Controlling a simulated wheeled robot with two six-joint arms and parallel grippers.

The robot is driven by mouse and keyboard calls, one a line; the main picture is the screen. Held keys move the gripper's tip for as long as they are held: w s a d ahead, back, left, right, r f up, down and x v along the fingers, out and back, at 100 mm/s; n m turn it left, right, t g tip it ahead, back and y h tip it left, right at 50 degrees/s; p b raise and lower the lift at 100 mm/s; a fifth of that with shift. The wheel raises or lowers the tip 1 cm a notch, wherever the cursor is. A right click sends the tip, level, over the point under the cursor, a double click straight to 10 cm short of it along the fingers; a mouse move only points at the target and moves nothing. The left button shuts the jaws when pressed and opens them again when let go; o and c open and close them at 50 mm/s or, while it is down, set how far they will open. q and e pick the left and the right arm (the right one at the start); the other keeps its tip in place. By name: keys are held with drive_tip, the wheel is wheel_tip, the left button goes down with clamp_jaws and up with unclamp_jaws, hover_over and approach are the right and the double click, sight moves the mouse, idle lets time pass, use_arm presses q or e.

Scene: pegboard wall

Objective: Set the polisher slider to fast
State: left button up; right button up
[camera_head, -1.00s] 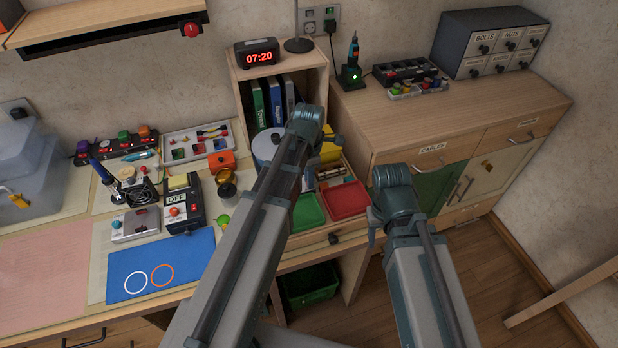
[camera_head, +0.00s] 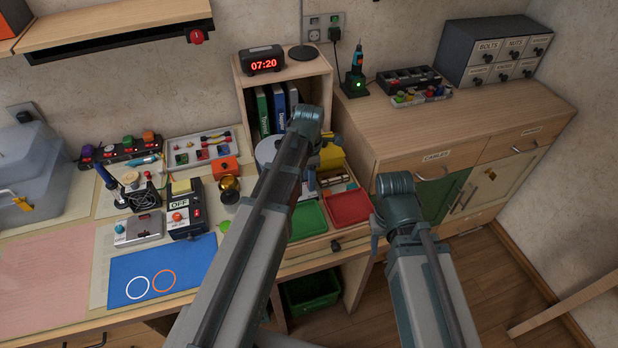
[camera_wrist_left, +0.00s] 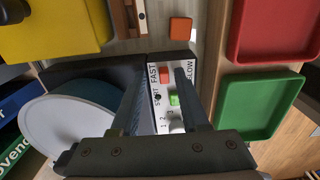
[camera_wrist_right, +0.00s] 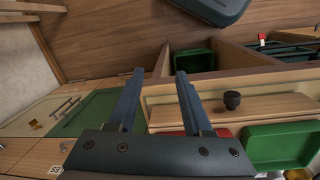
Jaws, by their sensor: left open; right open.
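The polisher's round grey disc (camera_head: 267,149) shows in the head view, partly hidden behind my left arm. In the left wrist view the disc (camera_wrist_left: 75,130) is at left, beside a white control panel (camera_wrist_left: 184,62) lettered FAST and SLOW. A red block (camera_wrist_left: 166,75), perhaps the slider knob, sits between these words, closer to FAST. A green button (camera_wrist_left: 174,99) is below it. My left gripper (camera_wrist_left: 160,72) is open over the panel, its fingers on either side of the red block; contact cannot be told. My right gripper (camera_wrist_right: 160,73) is open and empty, away from the polisher.
A drawer with a dark knob (camera_wrist_right: 232,100) is near my right gripper. Floor shows beyond.

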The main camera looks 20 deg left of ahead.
use_arm(q)
drive_tip(key=shift+r, duration=0.15)
wheel_tip(320, 180, up, 14)
drive_tip(key=p, duration=1.4)
drive_tip(key=shift+f, duration=0.2)
drive_tip(key=s+d+m, duration=0.6)
drive_tip(key=s+m, duration=0.2)
drive_tip(key=m, duration=0.6)
drive_tip(key=s+d+m+y, duration=0.1)
drive_tip(key=s+d+m, duration=0.5)
drive_tip(key=m, duration=0.8)
drive_tip(key=s, duration=0.2)
drive_tip(key=shift+s+d+m, duration=0.15)
drive_tip(key=shift+s+m, duration=0.15)
drive_tip(key=shift+s, duration=0.05)
